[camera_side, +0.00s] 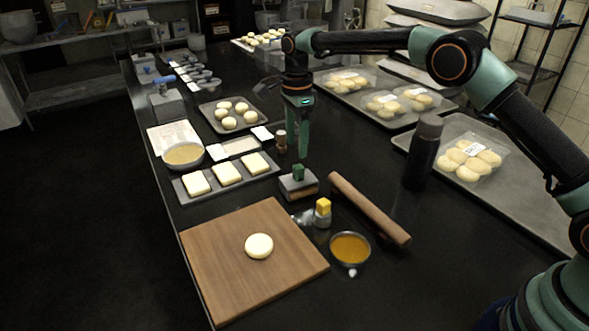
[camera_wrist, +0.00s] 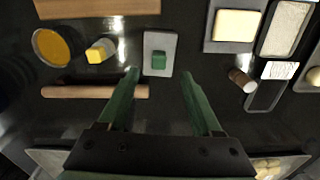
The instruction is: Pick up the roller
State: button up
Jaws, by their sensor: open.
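The roller (camera_side: 368,208) is a long brown wooden cylinder lying on the black counter, right of the cutting board in the side view. In the wrist view the roller (camera_wrist: 80,91) lies crosswise at the left, and my left-hand finger overlaps its right end in the picture. My gripper (camera_side: 303,152) has green fingers pointing down above the counter, beyond the roller's far end in the side view.
A green-knobbed block (camera_side: 298,183), a yellow-topped item (camera_side: 323,212) and a bowl of orange liquid (camera_side: 350,249) stand left of the roller. A dark bottle (camera_side: 423,153) stands upright to its right. A cutting board (camera_side: 225,265) holds dough (camera_side: 259,246). Bare counter lies right of the roller.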

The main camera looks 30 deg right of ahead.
aim_at(299, 166)
jog(key=f, duration=0.8)
jog(key=shift+s+d, duration=0.15)
jog(key=shift+d, duration=0.1)
grip_shut()
